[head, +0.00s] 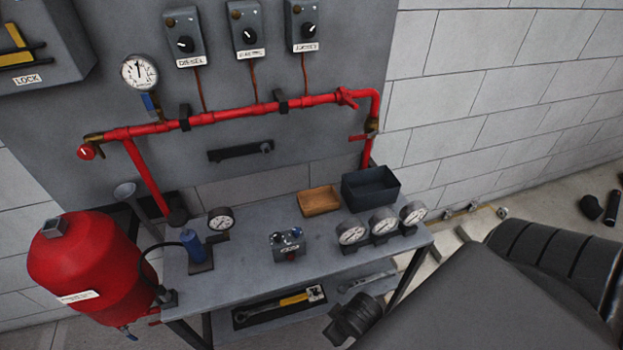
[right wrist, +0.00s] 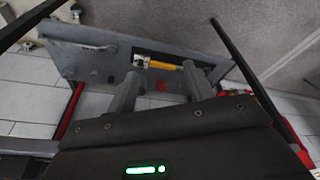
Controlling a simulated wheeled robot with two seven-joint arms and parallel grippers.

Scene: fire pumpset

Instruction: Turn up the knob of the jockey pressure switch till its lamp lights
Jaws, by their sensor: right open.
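The jockey pressure switch (head: 302,38) is the rightmost of three grey boxes on the upper panel. Its round black knob (head: 308,31) has a white pointer mark, and its label reads JOCKEY. The small lamp (head: 297,9) above the knob looks dull brown and unlit. In the right wrist view my right gripper (right wrist: 172,82) has its two fingers apart with nothing held between them. It is well away from the switch, which does not show in that view. My right arm fills the lower right of the head view. My left gripper is not in view.
Two similar switches, diesel (head: 184,42) and electric (head: 246,38), stand left of it. A red pipe (head: 225,117) with a gauge (head: 139,73) runs below. The bench (head: 262,215) carries gauges and trays. A red tank (head: 85,260) stands left. A yellow-handled tool (right wrist: 163,64) lies low.

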